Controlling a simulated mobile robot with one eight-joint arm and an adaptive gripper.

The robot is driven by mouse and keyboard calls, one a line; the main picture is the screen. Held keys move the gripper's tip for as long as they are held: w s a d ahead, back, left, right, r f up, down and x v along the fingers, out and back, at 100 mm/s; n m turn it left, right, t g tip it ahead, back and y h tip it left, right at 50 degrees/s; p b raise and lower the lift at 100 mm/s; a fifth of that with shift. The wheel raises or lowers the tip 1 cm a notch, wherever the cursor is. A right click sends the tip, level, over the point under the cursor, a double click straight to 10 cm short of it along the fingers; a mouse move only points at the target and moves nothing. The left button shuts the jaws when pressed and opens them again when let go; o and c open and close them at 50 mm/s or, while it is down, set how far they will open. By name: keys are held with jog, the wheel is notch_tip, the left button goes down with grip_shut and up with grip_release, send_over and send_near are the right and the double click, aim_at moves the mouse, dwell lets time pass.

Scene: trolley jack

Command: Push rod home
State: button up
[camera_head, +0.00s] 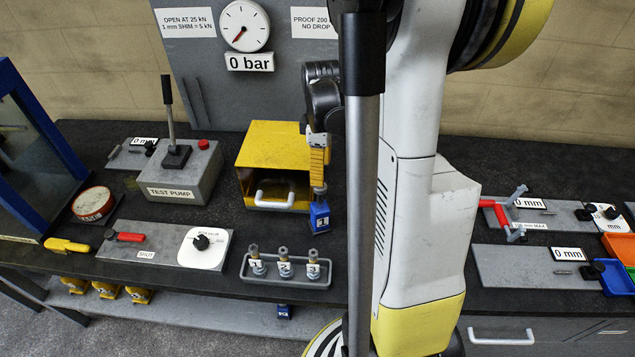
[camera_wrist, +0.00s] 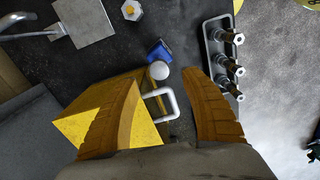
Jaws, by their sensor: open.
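My gripper (camera_head: 318,183) points down in front of the yellow box; its two orange fingers are apart in the wrist view (camera_wrist: 165,76). Below the fingertips is a small blue block (camera_head: 320,217) with a white number label, which also shows in the wrist view (camera_wrist: 156,48). A pale round end (camera_wrist: 160,70), possibly the top of a rod, shows beside the blue block and between the fingertips. I cannot tell whether the gripper touches it. How far any rod stands out of the block cannot be told.
The yellow box (camera_head: 272,160) with a white handle (camera_head: 274,201) stands behind the block. A tray (camera_head: 288,279) with three numbered fittings lies in front. A test pump (camera_head: 180,178) and a shut-off valve panel (camera_head: 200,250) are at left. The gauge (camera_head: 244,26) reads 0 bar.

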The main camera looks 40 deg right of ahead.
aim_at(320, 190)
notch_tip(320, 190, down, 6)
jog(key=shift+w+f+b, duration=0.1)
jog(key=shift+f+b, duration=0.1)
jog(key=shift+b, duration=0.2)
